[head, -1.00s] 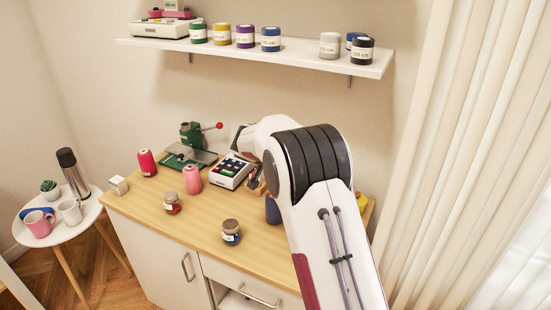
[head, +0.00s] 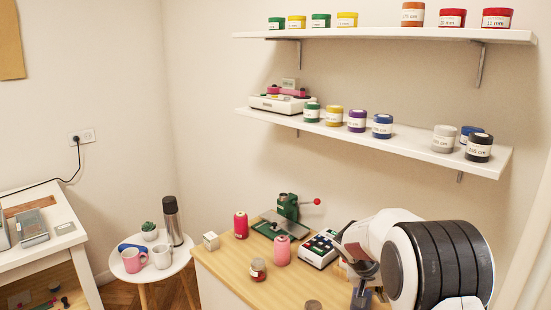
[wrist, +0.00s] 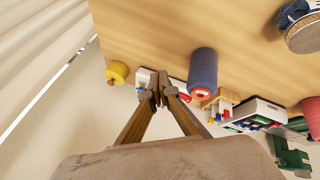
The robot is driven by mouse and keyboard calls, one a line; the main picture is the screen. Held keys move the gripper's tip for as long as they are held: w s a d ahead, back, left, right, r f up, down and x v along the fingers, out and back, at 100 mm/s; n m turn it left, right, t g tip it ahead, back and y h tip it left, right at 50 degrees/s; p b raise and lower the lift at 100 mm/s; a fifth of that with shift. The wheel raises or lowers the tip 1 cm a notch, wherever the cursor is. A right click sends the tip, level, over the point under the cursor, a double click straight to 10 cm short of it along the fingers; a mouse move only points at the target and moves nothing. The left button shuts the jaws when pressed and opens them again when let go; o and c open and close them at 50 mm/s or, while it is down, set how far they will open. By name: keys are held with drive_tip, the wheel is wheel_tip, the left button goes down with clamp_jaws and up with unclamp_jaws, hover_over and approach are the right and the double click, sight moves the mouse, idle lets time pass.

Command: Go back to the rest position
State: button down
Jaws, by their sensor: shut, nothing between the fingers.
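My gripper (wrist: 157,90) shows in the wrist view with its two fingers meeting at the tips, shut and empty. It is above the wooden worktop (wrist: 150,30), pointing toward a small white thing near the table's edge. A blue thread spool (wrist: 203,68) is just to the right of the fingertips, apart from them. A yellow spool (wrist: 117,72) is to the left. In the head view my arm covers the right part of the worktop (head: 233,262), and the fingers cannot be made out clearly.
On the worktop are a red spool (head: 241,225), a pink spool (head: 281,250), a green press (head: 288,207), a calculator-like device (head: 318,249) and a small jar (head: 258,269). Two shelves with jars hang above.

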drive_tip(key=s+a+r+n+t+y, duration=0.1)
drive_tip(key=s+a+r, duration=0.3)
drive_tip(key=s, duration=0.9)
drive_tip(key=s+a+r+n+y, duration=0.1)
drive_tip(key=s+a+r, duration=0.3)
drive_tip(key=s, duration=0.9)
drive_tip(key=s+a+r+n+t+y, duration=0.1)
drive_tip(key=s+a+r+y, duration=0.2)
drive_tip(key=s+r, duration=0.5)
drive_tip(key=s+a, duration=0.1)
drive_tip(key=s, duration=0.4)
drive_tip(key=shift+s+n+t, duration=0.15)
drive_tip(key=shift+n+t, duration=0.15)
drive_tip(key=shift+d, duration=0.1)
idle(0.5)
